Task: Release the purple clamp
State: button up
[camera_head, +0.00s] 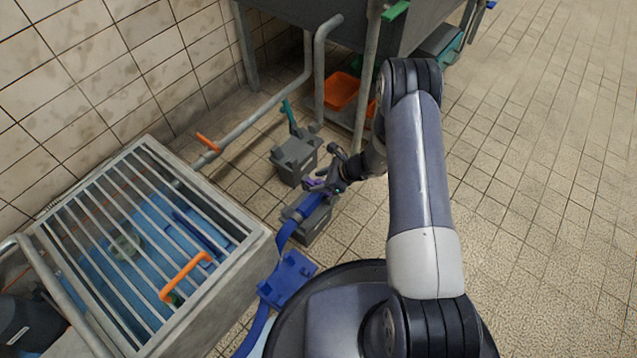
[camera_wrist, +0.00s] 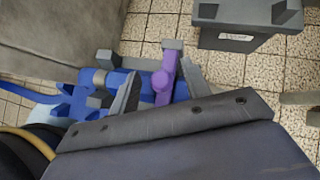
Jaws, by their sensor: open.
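The purple clamp (camera_wrist: 164,82) sits across the blue pipe or hose in the wrist view. A small part of it (camera_head: 314,182) shows in the head view, largely covered by my gripper. My gripper (camera_head: 329,183) is open, low over the clamp. In the wrist view its grey fingers appear on either side of the purple part; I cannot tell whether they touch it. The blue hose (camera_head: 285,234) runs from the grey stand (camera_head: 316,225) under the clamp down to a blue block (camera_head: 287,279) on the floor.
A second grey stand (camera_head: 295,154) with a teal lever (camera_head: 289,116) stands just behind. A barred basin (camera_head: 232,276) with an orange handle (camera_head: 185,277) is at left. A grey pipe with an orange lever (camera_head: 207,142) runs along the wall. The tiled floor at right is clear.

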jog(key=shift+w+a+f, duration=0.1)
jog(key=shift+a+f, duration=0.15)
jog(key=shift+c, duration=0.3)
grip_shut()
